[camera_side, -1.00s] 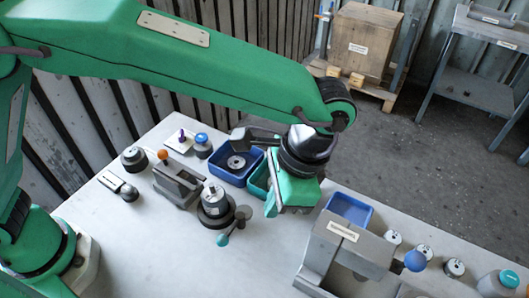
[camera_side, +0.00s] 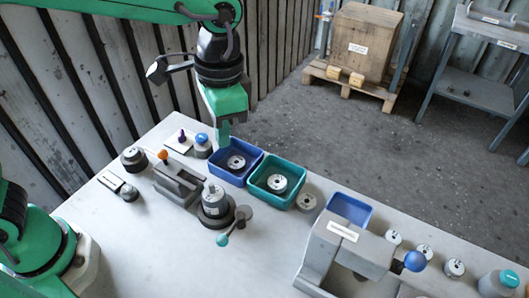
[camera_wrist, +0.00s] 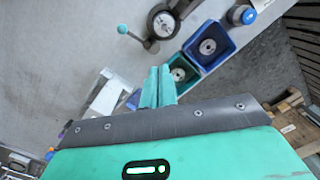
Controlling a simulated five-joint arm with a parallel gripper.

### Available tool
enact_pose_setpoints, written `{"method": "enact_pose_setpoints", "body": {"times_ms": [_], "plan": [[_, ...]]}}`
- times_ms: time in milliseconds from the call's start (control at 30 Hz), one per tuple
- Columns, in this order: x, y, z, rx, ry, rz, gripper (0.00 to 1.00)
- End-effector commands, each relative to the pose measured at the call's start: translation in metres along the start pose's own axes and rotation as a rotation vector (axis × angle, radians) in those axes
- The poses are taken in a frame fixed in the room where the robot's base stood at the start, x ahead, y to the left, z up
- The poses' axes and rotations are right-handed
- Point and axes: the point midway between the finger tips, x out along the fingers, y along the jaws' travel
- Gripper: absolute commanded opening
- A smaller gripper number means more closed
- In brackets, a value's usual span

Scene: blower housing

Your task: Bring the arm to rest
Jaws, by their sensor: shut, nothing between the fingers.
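My gripper (camera_side: 223,135) hangs in the air above the back edge of the table, with its fingers pointing down. Its two green fingers also show in the wrist view (camera_wrist: 158,85), closed together with nothing held. It is above and apart from the blue bin (camera_side: 254,160) and the teal bin (camera_side: 293,173). Each of these bins holds a round metal part. In the wrist view, the teal bin (camera_wrist: 193,78) lies just beyond the fingertips, partly hidden behind them.
On the white table (camera_side: 140,255) stand a clamp fixture with a cylinder (camera_side: 214,200), a grey vise (camera_side: 178,183), a large grey press (camera_side: 340,245) with a blue knob, another blue bin (camera_side: 366,212) and several small cylinders.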

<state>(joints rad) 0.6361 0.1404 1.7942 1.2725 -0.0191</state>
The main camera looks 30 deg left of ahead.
Motion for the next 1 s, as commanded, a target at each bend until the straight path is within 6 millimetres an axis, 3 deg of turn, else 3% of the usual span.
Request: {"method": "enact_pose_setpoints", "body": {"times_ms": [200,500,1000], "plan": [[-0.018,-0.045,0.037,-0.12,0.106,0.003,0.0],[-0.029,-0.09,0.092,-0.277,0.247,-0.013,0.0],[-0.018,-0.131,0.183,-0.53,0.469,-0.092,0.0]]}}
